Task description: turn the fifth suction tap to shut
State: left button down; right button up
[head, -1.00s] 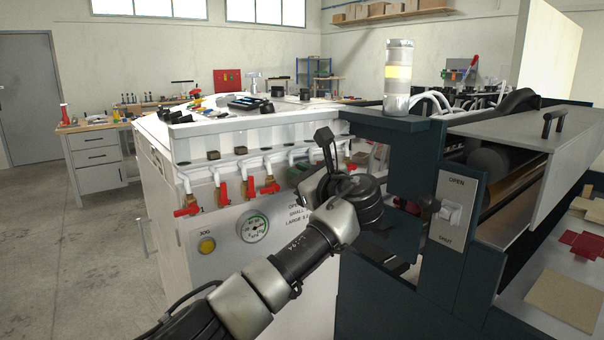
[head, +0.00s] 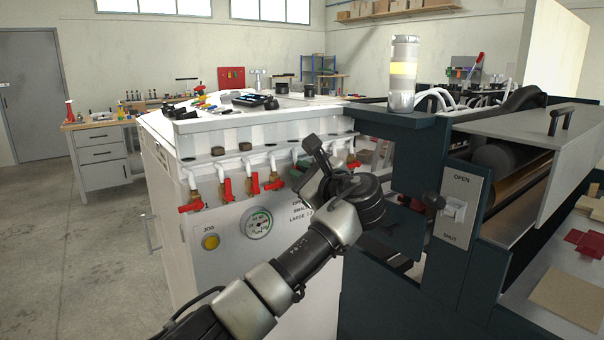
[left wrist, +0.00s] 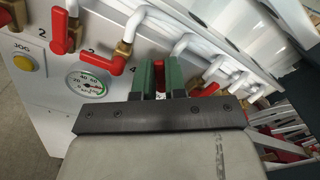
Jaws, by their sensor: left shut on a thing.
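A row of brass suction taps with red handles runs along the front of the white machine (head: 172,225) in the head view. The leftmost handle (head: 190,208) lies sideways, and the second handle (head: 227,190) hangs down. The far-right handle (head: 353,160) shows past my gripper. Another red handle (left wrist: 205,90) is just to the right. My right gripper is not seen.
A round gauge (head: 257,222) and a yellow JOG button (head: 210,242) sit below the taps. White pipes bend down to the taps. A dark machine frame (head: 415,150) with an OPEN/SHUT switch (head: 453,211) stands close to the right of my arm.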

pick_arm(q)
jog(key=c, duration=1.2)
grip_release()
jog(key=shift+d, duration=0.1)
jog(key=b+v, duration=0.1)
jog(key=v, duration=0.9)
jog(key=shift+s+d, duration=0.15)
jog(key=shift+s, duration=0.2)
